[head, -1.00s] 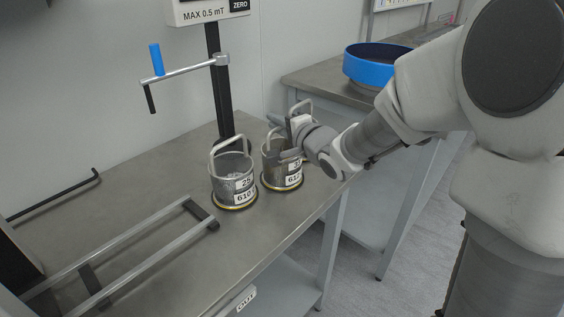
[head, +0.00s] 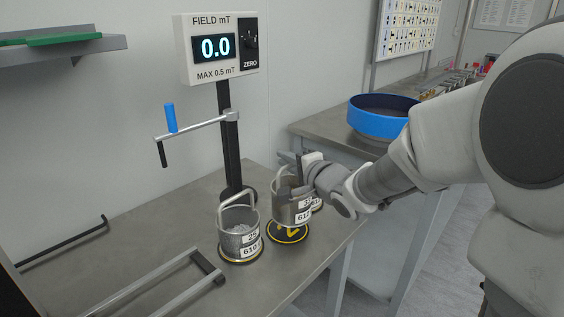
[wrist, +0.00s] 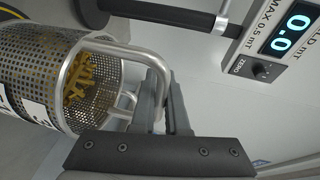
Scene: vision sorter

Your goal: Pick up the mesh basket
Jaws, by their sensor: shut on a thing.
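My gripper (head: 292,163) is shut on the handle of a mesh basket (head: 287,206), which it holds a little above a black and yellow round mat (head: 289,232). In the wrist view the mesh basket (wrist: 75,85) shows perforated metal walls, white labels and brass-coloured parts inside. My gripper (wrist: 168,105) is at its bent-rod handle there. A second mesh basket (head: 239,228) with greyish contents stands to the left on its own round mat.
A field meter (head: 216,50) reading 0.0 stands on a black post (head: 229,150) behind the baskets, with a blue-handled crank arm (head: 195,126). A metal rail frame (head: 165,283) lies at the front left. A blue round bowl (head: 380,118) is on the far bench.

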